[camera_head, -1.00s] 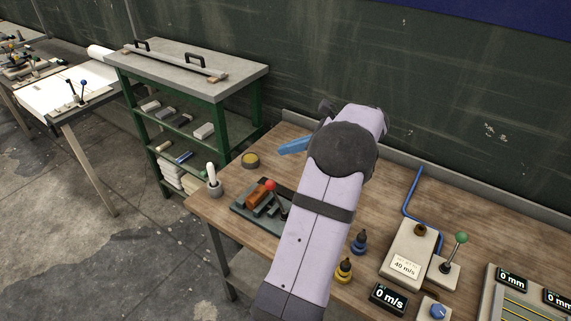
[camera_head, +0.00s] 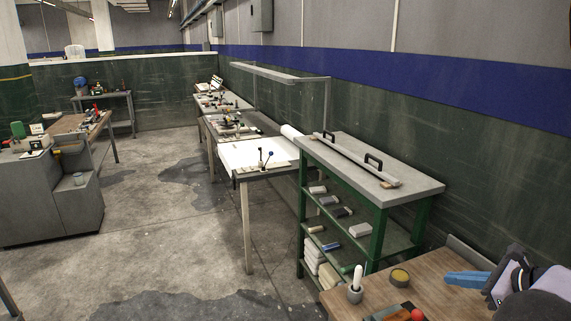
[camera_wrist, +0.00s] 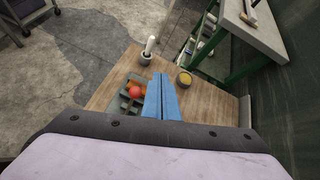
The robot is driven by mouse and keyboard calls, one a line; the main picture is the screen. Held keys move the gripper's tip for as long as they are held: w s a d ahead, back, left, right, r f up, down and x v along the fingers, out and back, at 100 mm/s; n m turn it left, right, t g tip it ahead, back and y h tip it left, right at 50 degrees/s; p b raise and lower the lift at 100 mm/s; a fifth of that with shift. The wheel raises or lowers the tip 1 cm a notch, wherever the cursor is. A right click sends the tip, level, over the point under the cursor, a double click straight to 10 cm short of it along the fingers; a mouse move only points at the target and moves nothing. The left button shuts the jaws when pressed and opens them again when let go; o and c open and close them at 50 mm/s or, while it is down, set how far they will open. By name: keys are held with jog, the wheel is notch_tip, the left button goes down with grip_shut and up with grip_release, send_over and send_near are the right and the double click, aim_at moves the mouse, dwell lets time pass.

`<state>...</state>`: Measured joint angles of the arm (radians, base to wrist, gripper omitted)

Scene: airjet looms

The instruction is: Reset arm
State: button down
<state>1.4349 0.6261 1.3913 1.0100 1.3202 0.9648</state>
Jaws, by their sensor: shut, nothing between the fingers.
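My gripper (camera_wrist: 160,76) shows in the wrist view as two blue fingers side by side, shut and empty, above the wooden workbench (camera_wrist: 104,92). In the head view its blue fingers (camera_head: 466,280) show at the lower right, with part of my lilac arm behind them. The fingers point toward the bench's far end. They look apart from the things on the bench. Most of my arm is outside the head view.
A red ball-topped lever (camera_wrist: 135,92) on a dark fixture stands left of my fingers. A grey cup with a white handle (camera_wrist: 147,54) and a yellow-topped round tin (camera_wrist: 184,78) are nearby. A green-framed shelf (camera_head: 377,230) stands beyond the bench. The floor (camera_head: 200,255) left is open.

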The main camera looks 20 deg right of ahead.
jog(key=s+a+f+n+g, duration=0.1)
jog(key=s+f+n+g, duration=0.45)
jog(key=f, duration=0.65)
jog(key=s+a+f+n, duration=0.2)
jog(key=a, duration=0.1)
jog(key=s+a+f+n+g, duration=0.1)
jog(key=s+a+f+n, duration=0.1)
jog(key=s+a, duration=0.1)
jog(key=s+a+f+n+g, duration=0.1)
jog(key=s+a+f+n, duration=0.1)
jog(key=a, duration=0.1)
jog(key=shift+s+a+f, duration=0.2)
jog(key=shift+s+a, duration=0.05)
jog(key=shift+s, duration=0.1)
jog(key=w+a+r+n+g+h, duration=0.1)
jog(key=w+a+r+n, duration=0.15)
jog(key=a+n, duration=0.7)
jog(key=w+a+r+n+g, duration=0.1)
jog(key=w+a+n, duration=0.25)
jog(key=a, duration=1.05)
jog(key=w+a+r+n+g+h, duration=0.1)
jog(key=w+a+n, duration=0.1)
jog(key=a+n, duration=0.75)
notch_tip(320, 180, down, 42)
jog(key=a+m+b, duration=0.2)
jog(key=b, duration=4.1)
jog(key=shift+a+f, duration=0.15)
jog(key=shift+f, duration=0.1)
